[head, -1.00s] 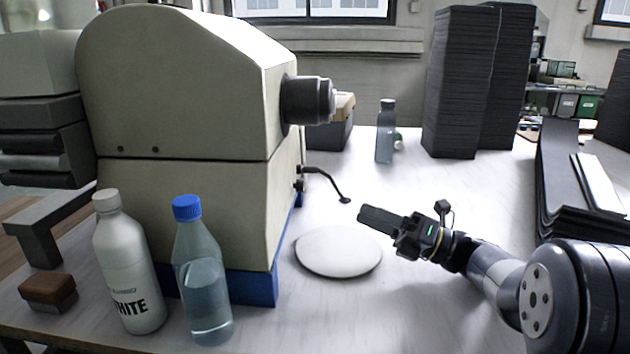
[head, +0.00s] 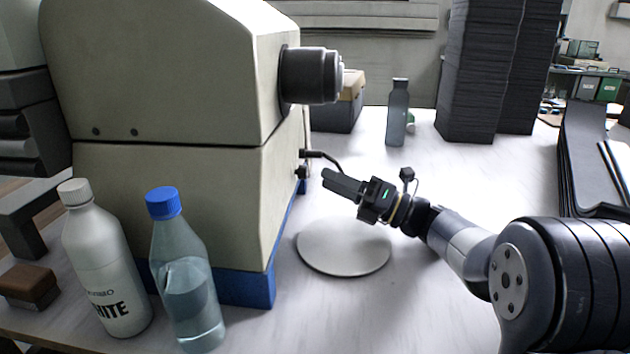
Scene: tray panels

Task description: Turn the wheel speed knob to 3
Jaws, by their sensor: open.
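A beige machine (head: 175,200) on a blue base stands at the left of the table. A large dark knob-like cylinder (head: 312,76) sticks out of its upper right side. Lower on the same side is a small dark knob (head: 302,171), with a thin bent black lever (head: 325,155) just above it. I cannot read any numbers or a pointer on the knob. My gripper (head: 326,178) is open and empty. Its fingers point left at the small knob, a short gap to its right, and cover part of the lever's end.
A pale round disc (head: 343,247) lies below my gripper. A white bottle (head: 105,265) and a blue-capped clear bottle (head: 187,285) stand at the front left, beside a brown block (head: 28,287). A grey bottle (head: 397,112) and dark stacks (head: 482,70) stand behind.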

